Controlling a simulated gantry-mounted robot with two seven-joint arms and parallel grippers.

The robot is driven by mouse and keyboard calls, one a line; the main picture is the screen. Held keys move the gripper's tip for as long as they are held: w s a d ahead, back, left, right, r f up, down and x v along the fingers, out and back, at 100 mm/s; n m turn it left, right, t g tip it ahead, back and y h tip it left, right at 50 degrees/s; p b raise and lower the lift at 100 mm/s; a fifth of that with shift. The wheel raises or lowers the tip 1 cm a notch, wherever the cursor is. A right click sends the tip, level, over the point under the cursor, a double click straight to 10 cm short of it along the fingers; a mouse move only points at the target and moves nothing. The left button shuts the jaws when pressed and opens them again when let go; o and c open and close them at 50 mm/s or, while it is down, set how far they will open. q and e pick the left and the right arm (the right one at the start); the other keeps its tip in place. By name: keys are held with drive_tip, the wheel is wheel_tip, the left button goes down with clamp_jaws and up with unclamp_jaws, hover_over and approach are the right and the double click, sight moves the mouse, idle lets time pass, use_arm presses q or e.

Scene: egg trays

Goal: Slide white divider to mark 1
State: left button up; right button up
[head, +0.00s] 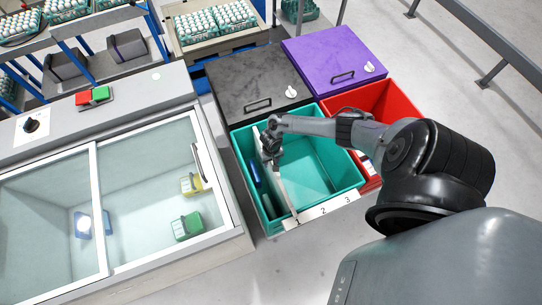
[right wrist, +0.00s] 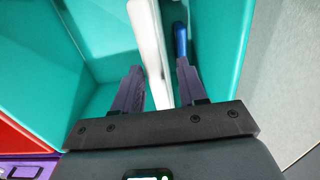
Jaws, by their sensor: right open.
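The white divider (head: 283,185) stands in the teal bin (head: 350,180), toward its left side. Its front end is at the printed mark 1 (head: 297,221) on the bin's front edge. Marks 2 and 3 lie to the right of it. My right gripper (head: 269,152) is over the rear part of the divider. In the right wrist view, the open fingers of the gripper (right wrist: 160,70) straddle the white divider (right wrist: 148,45), with a visible gap on either side of it. My left gripper is not in view.
A blue object (head: 254,173) lies in the narrow left compartment. The right compartment looks empty. A red bin (head: 385,100) adjoins on the right, with black (head: 245,80) and purple (head: 330,50) lids behind. A glass-topped chest (head: 150,110) stands at left.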

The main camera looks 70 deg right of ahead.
wheel_tip(320, 180, up, 9)
drive_tip(key=p, duration=0.2)
drive_tip(key=shift+p, duration=0.4)
drive_tip(key=shift+r, duration=0.1)
